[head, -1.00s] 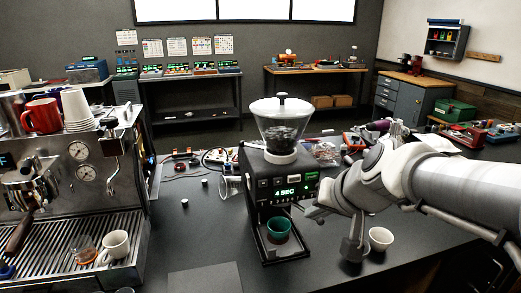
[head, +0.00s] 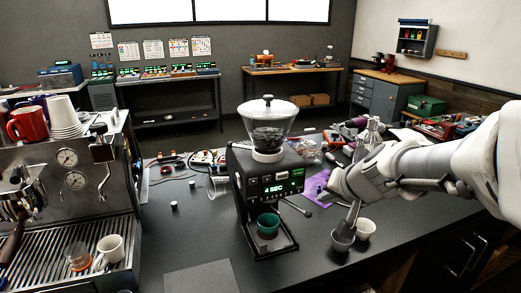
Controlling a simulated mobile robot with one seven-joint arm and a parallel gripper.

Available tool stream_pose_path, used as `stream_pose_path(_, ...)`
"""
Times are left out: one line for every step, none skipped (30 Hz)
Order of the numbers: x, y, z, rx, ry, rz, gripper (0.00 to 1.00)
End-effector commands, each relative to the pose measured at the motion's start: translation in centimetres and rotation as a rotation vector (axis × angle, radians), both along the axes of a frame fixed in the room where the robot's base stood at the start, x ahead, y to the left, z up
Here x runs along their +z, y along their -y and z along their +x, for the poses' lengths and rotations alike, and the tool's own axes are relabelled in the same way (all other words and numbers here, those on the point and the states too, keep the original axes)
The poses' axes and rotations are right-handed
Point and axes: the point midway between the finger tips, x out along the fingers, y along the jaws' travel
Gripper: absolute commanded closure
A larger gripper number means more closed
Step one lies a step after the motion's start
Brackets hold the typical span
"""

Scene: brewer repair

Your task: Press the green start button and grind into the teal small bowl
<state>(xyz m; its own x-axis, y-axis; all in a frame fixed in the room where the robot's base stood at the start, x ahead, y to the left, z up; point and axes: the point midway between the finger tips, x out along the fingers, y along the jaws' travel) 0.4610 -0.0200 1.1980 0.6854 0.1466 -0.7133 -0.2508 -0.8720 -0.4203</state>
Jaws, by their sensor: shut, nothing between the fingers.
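The black grinder (head: 246,183) stands on the dark counter with a clear hopper (head: 267,128) of dark beans on top. Its lit green display (head: 276,189) reads "4 SEC". A small green-lit spot (head: 298,173) shows at the upper right of its front; whether this is the start button is too small to tell. The teal small bowl (head: 268,223) sits upright on the grinder's tray below the front; its contents cannot be made out.
An espresso machine (head: 70,190) fills the left side. A metal cup (head: 217,187) lies left of the grinder. The front counter is mostly clear.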

Motion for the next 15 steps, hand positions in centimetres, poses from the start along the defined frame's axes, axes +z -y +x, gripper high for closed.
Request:
stream_pose_path(0.0, 0.0, 0.0, 0.0, 0.0, 0.0, 1.0)
stream_pose_path(0.0, 0.0, 0.0, 0.0, 0.0, 0.0, 1.0)
stream_pose_path(0.0, 0.0, 0.0, 0.0, -0.001, 0.0, 1.0)
stream_pose_path(0.0, 0.0, 0.0, 0.0, -0.001, 0.0, 1.0)
stream_pose_path(0.0, 0.0, 0.0, 0.0, -0.001, 0.0, 1.0)
stream_pose_path(0.0, -0.1, 0.1, 0.001, -0.001, 0.0, 1.0)
stream_pose_path(0.0, -0.1, 0.2, 0.002, -0.002, 0.0, 1.0)
stream_pose_path(0.0, -0.2, 0.4, 0.002, -0.002, 0.0, 1.0)
stream_pose_path(0.0, -0.3, 0.7, 0.003, -0.003, 0.0, 1.0)
stream_pose_path(0.1, -0.4, 0.9, 0.003, -0.003, 0.0, 1.0)
stream_pose_path(0.1, -0.5, 1.2, 0.004, -0.003, 0.0, 1.0)
stream_pose_path(0.1, -0.7, 1.7, 0.003, -0.004, 0.001, 1.0)
stream_pose_path(0.1, -0.8, 2.1, 0.003, -0.003, 0.001, 1.0)
stream_pose_path(0.1, -0.9, 2.5, 0.002, -0.003, 0.0, 1.0)
stream_pose_path(0.2, -1.1, 3.0, 0.002, -0.003, 0.0, 1.0)
